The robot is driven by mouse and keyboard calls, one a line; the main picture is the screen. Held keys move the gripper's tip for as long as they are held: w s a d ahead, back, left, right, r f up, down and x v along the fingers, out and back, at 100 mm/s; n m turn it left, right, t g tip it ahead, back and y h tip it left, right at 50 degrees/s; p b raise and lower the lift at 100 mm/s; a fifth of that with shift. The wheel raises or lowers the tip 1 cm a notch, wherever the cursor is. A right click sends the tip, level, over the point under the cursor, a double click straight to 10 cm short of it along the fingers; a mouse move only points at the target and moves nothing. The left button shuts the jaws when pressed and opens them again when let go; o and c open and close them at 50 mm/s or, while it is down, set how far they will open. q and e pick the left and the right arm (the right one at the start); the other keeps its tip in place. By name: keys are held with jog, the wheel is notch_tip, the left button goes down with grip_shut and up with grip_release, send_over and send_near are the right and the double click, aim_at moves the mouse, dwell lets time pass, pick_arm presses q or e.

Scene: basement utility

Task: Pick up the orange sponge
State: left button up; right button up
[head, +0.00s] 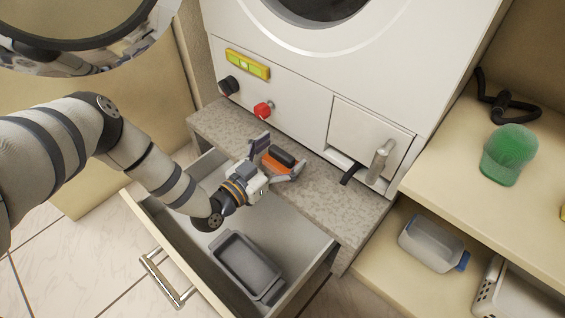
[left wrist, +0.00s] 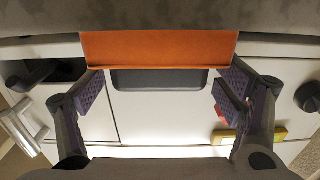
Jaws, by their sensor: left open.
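The orange sponge (head: 274,167) lies on the speckled stone ledge (head: 330,202) in front of the white machine. A dark rounded piece (head: 283,155) sits at its far side; I cannot tell whether it is part of the sponge. My left gripper (head: 279,158) is open at the sponge, with one finger towards each end. In the left wrist view the sponge (left wrist: 160,48) is a wide orange block at the top, and the open fingers (left wrist: 163,88) show below it to either side. I see no grip on it. My right gripper is not in view.
An open drawer (head: 160,222) below the ledge holds a grey tray (head: 243,262). A red knob (head: 262,110), a black knob (head: 228,86) and a yellow level (head: 247,64) are on the machine's front. A green cap (head: 509,155) sits on the right shelf.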

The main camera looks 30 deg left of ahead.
pick_arm(q)
jog(key=c, duration=1.4)
jog(key=shift+o, duration=0.2)
jog(key=shift+r, duration=0.15)
